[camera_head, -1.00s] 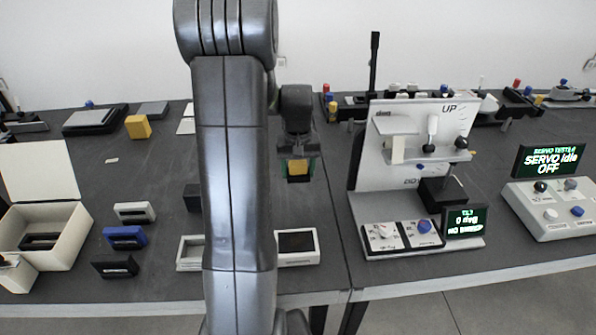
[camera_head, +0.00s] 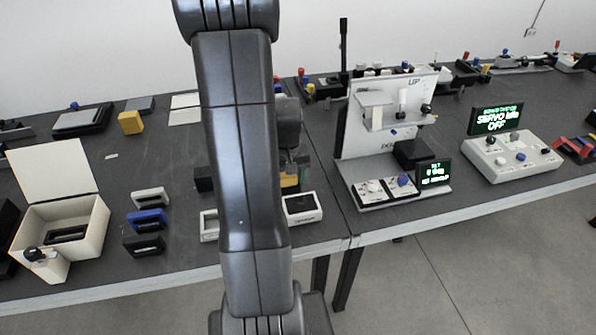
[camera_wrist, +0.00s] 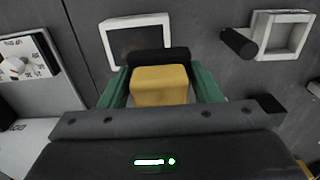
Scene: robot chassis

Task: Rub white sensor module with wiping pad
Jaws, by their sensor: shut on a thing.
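My gripper (camera_wrist: 162,92) has green fingers and is shut on a yellow block with a dark, rounded front part, seemingly the wiping pad (camera_wrist: 160,86). In the head view my gripper (camera_head: 290,180) is largely hidden behind my arm. A white-framed module with a dark face (camera_head: 302,207), possibly the white sensor module, lies just in front of the gripper. In the wrist view this module (camera_wrist: 108,27) is partly covered by the pad's dark part; contact cannot be told. A white slotted module (camera_head: 151,197) stands at left.
An empty white frame (camera_wrist: 259,36) lies beside the dark-faced module. Blue (camera_head: 148,219) and black (camera_head: 145,245) modules stand at left near an open cream box (camera_head: 95,222). A white servo stand (camera_head: 345,145) is to the right. A loose yellow block (camera_head: 130,122) lies behind.

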